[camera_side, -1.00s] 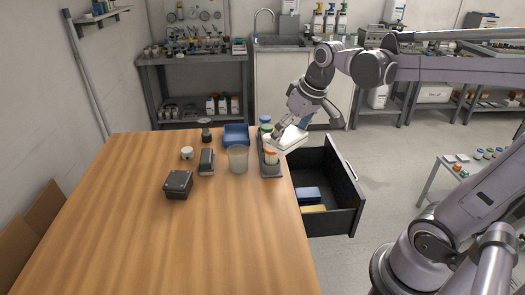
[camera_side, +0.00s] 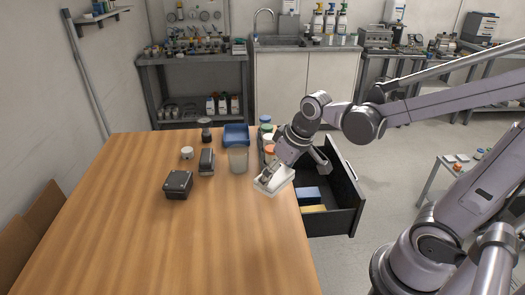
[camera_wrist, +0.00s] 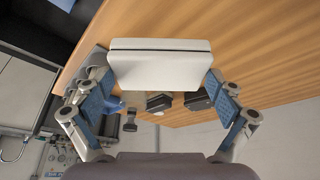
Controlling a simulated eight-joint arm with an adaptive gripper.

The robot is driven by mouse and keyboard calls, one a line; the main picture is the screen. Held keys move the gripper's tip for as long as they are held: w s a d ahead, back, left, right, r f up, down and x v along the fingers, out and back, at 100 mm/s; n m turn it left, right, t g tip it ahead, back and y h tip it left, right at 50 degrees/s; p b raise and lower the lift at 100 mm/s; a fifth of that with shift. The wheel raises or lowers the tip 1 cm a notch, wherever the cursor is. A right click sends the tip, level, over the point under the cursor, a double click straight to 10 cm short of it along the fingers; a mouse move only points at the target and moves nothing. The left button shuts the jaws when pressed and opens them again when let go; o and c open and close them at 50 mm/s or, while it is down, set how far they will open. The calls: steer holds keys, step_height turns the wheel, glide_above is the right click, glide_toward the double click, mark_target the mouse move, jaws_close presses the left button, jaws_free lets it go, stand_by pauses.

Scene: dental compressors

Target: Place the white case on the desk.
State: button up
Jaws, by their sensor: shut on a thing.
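The white case (camera_side: 273,180) is a flat white box held in my gripper (camera_side: 281,169). In the side view it is over the right edge of the wooden desk (camera_side: 190,245), tilted. I cannot tell whether it touches the desk. In the wrist view the case (camera_wrist: 160,63) lies between my two blue-padded fingers (camera_wrist: 162,98), which are shut on its sides, with the desk behind it. My gripper hides part of the case in the side view.
An open drawer (camera_side: 347,188) with a blue and a yellow item sticks out right of the desk. A clear cup (camera_side: 238,160), a blue tray (camera_side: 236,135), a black box (camera_side: 178,184) and bottles (camera_side: 266,122) stand towards the back. The front of the desk is clear.

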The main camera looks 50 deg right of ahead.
steer(key=w+a+f, duration=0.1)
steer(key=a, duration=0.1)
steer(key=w+a+f, duration=0.1)
steer(key=a+f, duration=0.1)
steer(key=a, duration=0.1)
steer(key=w+a+f, duration=0.1)
steer(key=a, duration=0.1)
steer(key=shift+a+f, duration=0.15)
steer(key=shift+f, duration=2.2)
steer(key=shift+f, duration=0.15)
steer(key=o, duration=0.8)
steer(key=shift+v, duration=6.15)
steer(key=s+d+t, duration=0.1)
steer(key=d, duration=0.1)
steer(key=s+d+t, duration=0.1)
steer(key=s+d, duration=0.1)
steer(key=s+d+r, duration=0.1)
steer(key=d, duration=0.1)
steer(key=shift+s+t, duration=0.25)
steer(key=shift+t, duration=0.15)
